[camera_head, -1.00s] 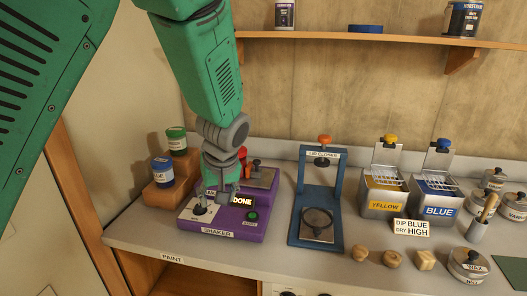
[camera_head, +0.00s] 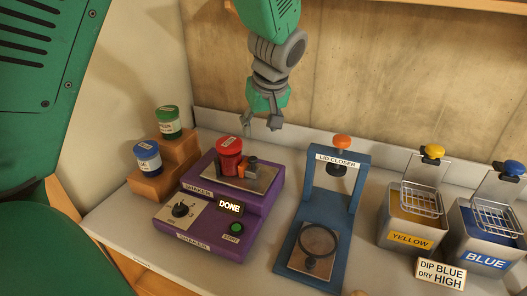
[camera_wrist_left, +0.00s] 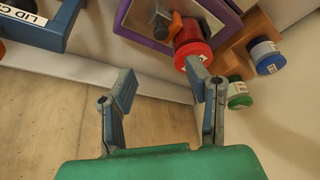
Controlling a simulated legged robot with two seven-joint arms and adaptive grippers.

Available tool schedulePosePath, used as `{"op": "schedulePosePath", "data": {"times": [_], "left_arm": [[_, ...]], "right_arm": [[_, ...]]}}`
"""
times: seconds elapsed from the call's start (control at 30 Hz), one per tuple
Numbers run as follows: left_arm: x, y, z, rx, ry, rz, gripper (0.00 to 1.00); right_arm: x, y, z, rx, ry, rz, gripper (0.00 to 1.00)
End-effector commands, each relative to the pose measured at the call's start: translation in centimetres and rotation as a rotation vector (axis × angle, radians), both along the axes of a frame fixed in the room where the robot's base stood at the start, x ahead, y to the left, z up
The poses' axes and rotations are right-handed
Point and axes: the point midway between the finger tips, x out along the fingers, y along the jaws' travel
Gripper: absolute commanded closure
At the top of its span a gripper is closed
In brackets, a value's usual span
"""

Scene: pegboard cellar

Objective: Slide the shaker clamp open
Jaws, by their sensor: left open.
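The purple shaker (camera_head: 225,205) stands on the counter with its display reading DONE, a dial (camera_head: 181,210) and a green button (camera_head: 236,228). A red can (camera_head: 229,157) stands upright on its metal plate. The shaker clamp (camera_head: 250,167), orange and dark grey, is beside the can on its right; I cannot tell whether it touches the can. In the left wrist view the clamp (camera_wrist_left: 172,24) also shows near the red can (camera_wrist_left: 191,42). My left gripper (camera_head: 261,126) is open and empty, raised above and behind the shaker, apart from the clamp. My right gripper is not in view.
A blue lid closer frame (camera_head: 357,190) stands right of the shaker. Green (camera_head: 167,122) and blue (camera_head: 147,157) cans sit on a wooden step (camera_head: 183,152) to the left. Yellow (camera_head: 406,237) and blue (camera_head: 484,259) dip tanks stand right. The wall is close behind.

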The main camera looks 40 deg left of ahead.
Motion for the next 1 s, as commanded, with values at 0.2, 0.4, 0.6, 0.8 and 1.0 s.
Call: {"op": "schedulePosePath", "data": {"times": [0.2,0.4,0.6,0.8,1.0], "left_arm": [[1.2,1.5,-4.2,-0.003,0.012,0.001,0.56],[1.9,2.9,-8.1,-0.001,0.011,0.002,0.56],[2.3,3.9,-10.9,-0.001,0.007,0.0,0.56],[2.7,4.3,-12.1,0.0,0.005,0.001,0.56],[2.7,4.4,-12.2,0.0,0.004,0.0,0.56]], "right_arm": [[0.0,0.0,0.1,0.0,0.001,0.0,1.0],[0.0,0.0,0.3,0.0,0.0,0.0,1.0],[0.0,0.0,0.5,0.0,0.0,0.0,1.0],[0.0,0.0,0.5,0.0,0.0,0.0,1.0],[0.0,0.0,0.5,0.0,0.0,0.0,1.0]]}}
